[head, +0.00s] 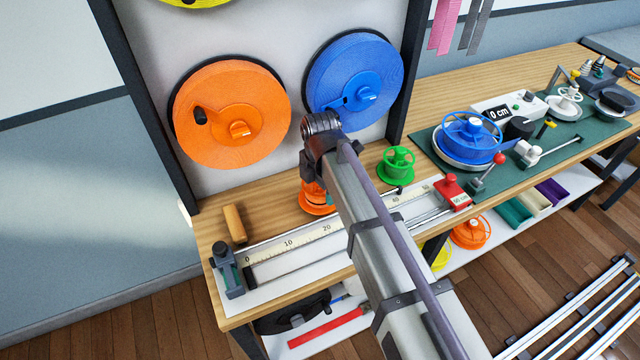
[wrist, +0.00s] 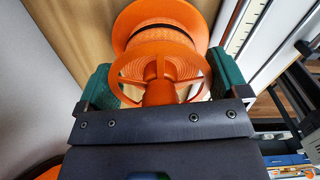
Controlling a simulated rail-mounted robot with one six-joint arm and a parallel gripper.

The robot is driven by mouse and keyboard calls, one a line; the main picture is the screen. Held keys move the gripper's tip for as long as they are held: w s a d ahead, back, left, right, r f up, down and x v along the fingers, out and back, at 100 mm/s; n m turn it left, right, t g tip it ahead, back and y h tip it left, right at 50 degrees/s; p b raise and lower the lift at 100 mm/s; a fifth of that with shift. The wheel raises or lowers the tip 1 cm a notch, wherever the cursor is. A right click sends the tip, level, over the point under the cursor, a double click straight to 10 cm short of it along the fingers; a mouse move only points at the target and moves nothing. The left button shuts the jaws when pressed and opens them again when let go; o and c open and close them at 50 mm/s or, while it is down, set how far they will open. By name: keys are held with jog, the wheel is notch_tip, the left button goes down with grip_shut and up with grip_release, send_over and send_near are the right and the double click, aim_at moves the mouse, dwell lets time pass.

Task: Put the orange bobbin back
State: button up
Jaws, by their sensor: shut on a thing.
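The orange bobbin (head: 313,208) is upright at the bench, partly hidden behind my arm in the head view. In the wrist view the orange bobbin (wrist: 165,18) shows a spoked near flange, a dark band around its middle and a wide far flange. My gripper (wrist: 155,86) has a green pad on each side of the spoked flange and is shut on the bobbin. In the head view my gripper is mostly hidden behind my arm. The far flange appears to be at the wooden bench top (head: 275,215); whether it touches is unclear.
A large orange reel (head: 215,145) and blue reel (head: 350,75) hang on the panel. A green bobbin (head: 397,168) stands right of my arm, behind a measuring rail (head: 290,243). A wooden block (head: 235,223) lies left. Another orange bobbin (head: 470,233) is on the shelf below.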

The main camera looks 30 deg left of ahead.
jog(key=shift+f+b, duration=0.65)
jog(key=shift+f, duration=0.05)
jog(key=o, duration=0.7)
jog(key=shift+r, duration=0.15)
notch_tip(320, 180, up, 11)
jog(key=p, duration=1.1)
jog(key=shift+f, duration=0.2)
